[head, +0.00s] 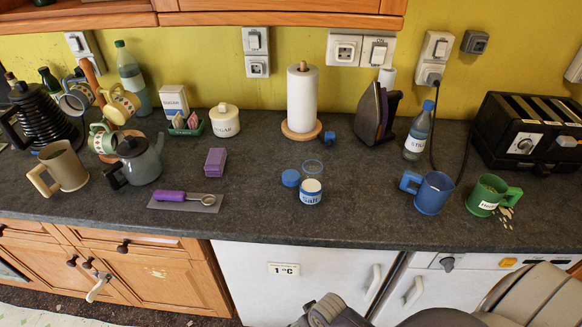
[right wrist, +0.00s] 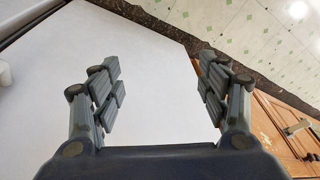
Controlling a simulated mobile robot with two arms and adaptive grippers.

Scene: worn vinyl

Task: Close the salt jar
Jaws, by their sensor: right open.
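The salt jar (head: 311,192) stands upright on the dark worktop, near its front edge. It is small and blue with a white "Salt" label, and its top looks open with white contents showing. A round blue lid (head: 291,178) lies on the worktop just left of the jar. A clear, blue-rimmed round item (head: 312,167) is right behind the jar. My right gripper (right wrist: 160,82) is open and empty in the right wrist view, in front of a white appliance front. Part of it shows at the bottom of the head view, below the worktop edge. My left gripper is not in view.
A blue mug (head: 433,193) and a green mug (head: 487,194) stand to the right. A purple-handled scoop (head: 184,197) and a purple box (head: 215,162) are to the left. A paper towel holder (head: 302,99) stands behind. The worktop around the jar's front and sides is mostly clear.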

